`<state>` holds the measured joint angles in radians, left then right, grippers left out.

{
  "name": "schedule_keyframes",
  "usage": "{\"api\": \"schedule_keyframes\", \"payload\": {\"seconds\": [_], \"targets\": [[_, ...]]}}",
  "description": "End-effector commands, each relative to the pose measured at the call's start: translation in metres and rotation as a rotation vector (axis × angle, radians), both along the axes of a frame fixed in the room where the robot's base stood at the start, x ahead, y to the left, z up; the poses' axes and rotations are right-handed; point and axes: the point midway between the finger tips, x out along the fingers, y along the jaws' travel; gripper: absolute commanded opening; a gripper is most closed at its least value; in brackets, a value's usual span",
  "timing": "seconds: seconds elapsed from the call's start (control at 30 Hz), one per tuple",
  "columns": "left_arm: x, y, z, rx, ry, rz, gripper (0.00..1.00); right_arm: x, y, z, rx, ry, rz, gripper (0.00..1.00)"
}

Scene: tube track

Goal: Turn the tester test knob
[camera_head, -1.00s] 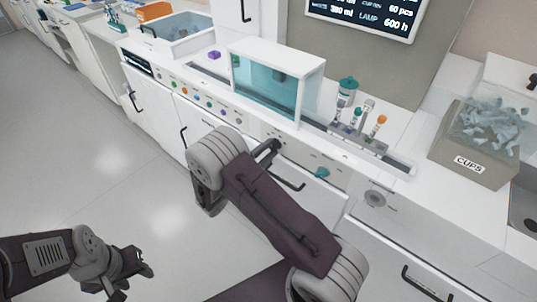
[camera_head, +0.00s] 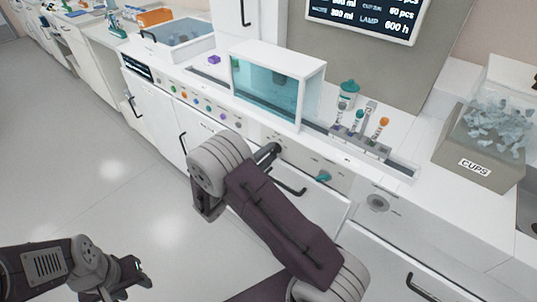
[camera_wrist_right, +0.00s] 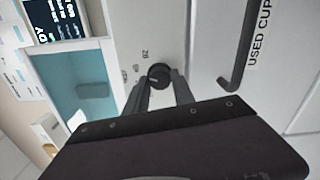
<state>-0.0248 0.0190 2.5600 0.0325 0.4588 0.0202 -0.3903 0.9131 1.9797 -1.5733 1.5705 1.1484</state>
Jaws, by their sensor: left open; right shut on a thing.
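A round dark knob (camera_wrist_right: 159,74) sticks out of the white front panel in the right wrist view. My right gripper (camera_wrist_right: 164,82) is shut on it, one finger on each side. In the head view my right gripper (camera_head: 268,153) is at the panel below the tester with the teal window (camera_head: 264,88), and my own arm hides most of it. A light mark shows on the knob face; I cannot tell how far it is turned. My left gripper (camera_head: 143,275) is open and empty, low at the left over the floor.
A teal knob (camera_head: 323,177) sits on the panel to the right. A rack of tubes (camera_head: 360,145) stands on the counter above it. A CUPS bin (camera_head: 478,165) is at the right. Drawer handles (camera_head: 289,188) stick out below the panel.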

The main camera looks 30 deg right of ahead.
Motion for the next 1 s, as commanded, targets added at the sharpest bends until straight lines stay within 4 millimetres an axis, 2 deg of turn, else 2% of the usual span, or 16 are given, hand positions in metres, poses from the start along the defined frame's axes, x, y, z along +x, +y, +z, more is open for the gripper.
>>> {"api": "schedule_keyframes", "payload": {"seconds": [0.03, 0.1, 0.43, 0.8, 1.0], "targets": [[0.000, 0.000, 0.000, 0.000, 0.000, 0.000, 0.45, 0.000, 0.000, -0.001, 0.001, 0.003, -0.001, 0.38], [0.000, 0.000, 0.000, 0.000, 0.000, 0.000, 0.45, 0.000, 0.000, -0.001, 0.001, 0.002, -0.001, 0.52], [0.000, 0.000, 0.000, 0.000, 0.000, 0.000, 0.45, -0.001, 0.004, 0.000, 0.000, 0.001, 0.001, 0.52], [0.000, 0.000, 0.003, 0.000, 0.000, 0.000, 0.45, -0.029, 0.072, -0.001, 0.001, 0.002, 0.003, 0.52], [0.000, 0.000, 0.004, 0.000, 0.000, 0.000, 0.45, -0.035, 0.084, -0.001, 0.000, 0.002, 0.000, 0.52]]}}
